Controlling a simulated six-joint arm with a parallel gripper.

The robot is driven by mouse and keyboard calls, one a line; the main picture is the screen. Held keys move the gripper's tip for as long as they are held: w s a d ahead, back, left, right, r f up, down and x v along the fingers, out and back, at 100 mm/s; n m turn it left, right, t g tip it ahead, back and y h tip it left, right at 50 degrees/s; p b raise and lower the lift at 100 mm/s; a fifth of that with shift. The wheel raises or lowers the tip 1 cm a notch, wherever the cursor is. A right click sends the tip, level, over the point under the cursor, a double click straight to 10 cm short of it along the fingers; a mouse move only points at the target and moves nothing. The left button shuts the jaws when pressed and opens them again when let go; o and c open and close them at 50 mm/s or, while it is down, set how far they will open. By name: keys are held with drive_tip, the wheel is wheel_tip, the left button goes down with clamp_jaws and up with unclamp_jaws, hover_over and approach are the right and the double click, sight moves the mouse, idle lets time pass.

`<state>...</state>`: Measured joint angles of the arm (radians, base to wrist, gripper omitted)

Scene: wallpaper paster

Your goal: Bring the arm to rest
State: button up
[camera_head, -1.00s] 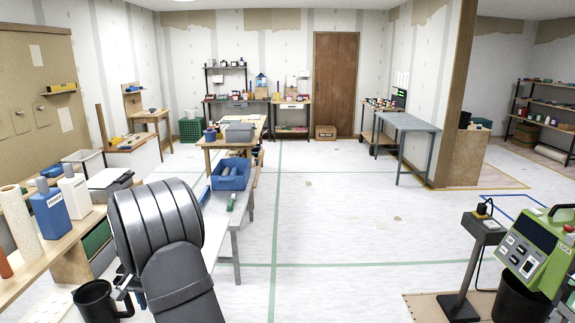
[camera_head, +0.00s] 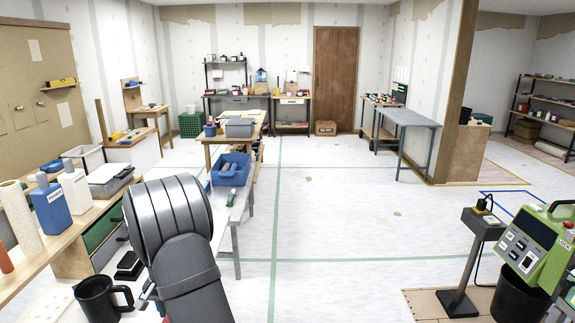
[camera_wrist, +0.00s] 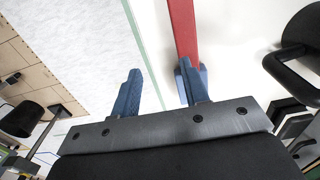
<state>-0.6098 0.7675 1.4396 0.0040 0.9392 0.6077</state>
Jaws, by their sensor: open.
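My gripper (camera_wrist: 160,72) shows in the wrist view with its two blue fingers spread apart and nothing held between them. A long red bar (camera_wrist: 182,28) runs from the top edge down to the right finger. I cannot tell whether it touches the finger or lies beyond it. In the head view my arm rises at the lower left, its thick ribbed dark part in front.
A black mug (camera_head: 97,300) is close left of my arm. A workbench (camera_head: 35,258) with a blue bottle (camera_head: 52,210) stands at the left. A blue bin (camera_head: 231,168) is on a table beyond my arm. A green machine (camera_head: 535,248) stands at the right. The middle floor (camera_head: 330,225) is clear.

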drive_tip(key=d+r, duration=0.5)
drive_tip(key=d, duration=0.3)
drive_tip(key=s+a+f+m+g+y, duration=0.1)
drive_tip(key=s+f+m+g+y, duration=0.2)
drive_tip(key=m, duration=0.5)
drive_tip(key=w+d+r+m+t+y, duration=0.5)
drive_tip(key=m+y, duration=0.4)
drive_tip(key=m, duration=0.4)
drive_tip(key=shift+w+d+r+t+y, duration=0.3)
drive_tip(key=shift+w+r+t, duration=0.45)
drive_tip(key=shift+w+t, duration=0.25)
